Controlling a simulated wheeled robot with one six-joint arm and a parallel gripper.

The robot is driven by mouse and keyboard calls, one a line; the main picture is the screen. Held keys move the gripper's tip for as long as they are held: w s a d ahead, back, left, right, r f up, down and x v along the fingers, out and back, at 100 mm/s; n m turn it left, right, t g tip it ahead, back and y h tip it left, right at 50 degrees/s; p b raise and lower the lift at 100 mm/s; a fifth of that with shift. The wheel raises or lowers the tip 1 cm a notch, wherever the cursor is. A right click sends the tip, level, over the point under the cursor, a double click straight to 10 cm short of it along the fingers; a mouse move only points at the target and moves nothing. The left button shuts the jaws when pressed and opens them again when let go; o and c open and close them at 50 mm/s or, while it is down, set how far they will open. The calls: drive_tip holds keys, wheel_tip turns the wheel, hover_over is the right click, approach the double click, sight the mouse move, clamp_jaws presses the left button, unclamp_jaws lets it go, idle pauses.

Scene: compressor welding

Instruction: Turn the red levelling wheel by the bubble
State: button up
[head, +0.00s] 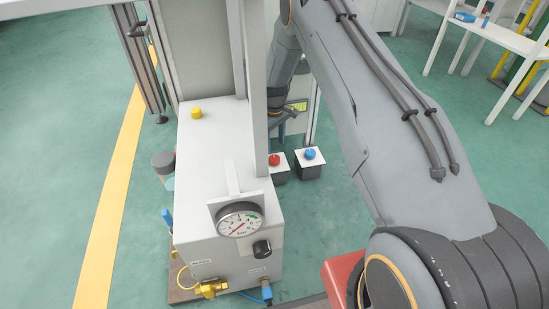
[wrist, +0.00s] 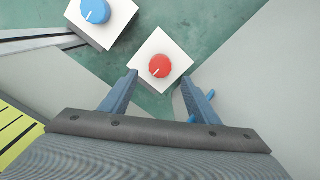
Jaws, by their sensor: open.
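The red levelling wheel (wrist: 160,66) is a round red knob with a white pointer line, on a white square plate (wrist: 143,62). In the head view the red wheel (head: 274,160) shows beside the white cabinet, partly behind its post. My gripper (wrist: 156,85) is open, with its two blue-grey fingers apart below the red wheel in the wrist view. Nothing is between the fingers except part of the plate's lower corner in the picture. A clear gap to the wheel seems to remain, but the depth is hard to judge. I cannot make out the bubble.
A blue knob (wrist: 96,10) on its own white plate stands beside the red one, also seen in the head view (head: 309,154). The white cabinet (head: 215,165) carries a pressure gauge (head: 240,220) and a yellow button (head: 196,113). Grey panels flank my fingers.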

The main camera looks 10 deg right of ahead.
sight(275, 158)
wheel_tip(275, 158, down, 7)
drive_tip(key=b, duration=0.3)
drive_tip(key=shift+f, duration=0.2)
drive_tip(key=c, duration=1)
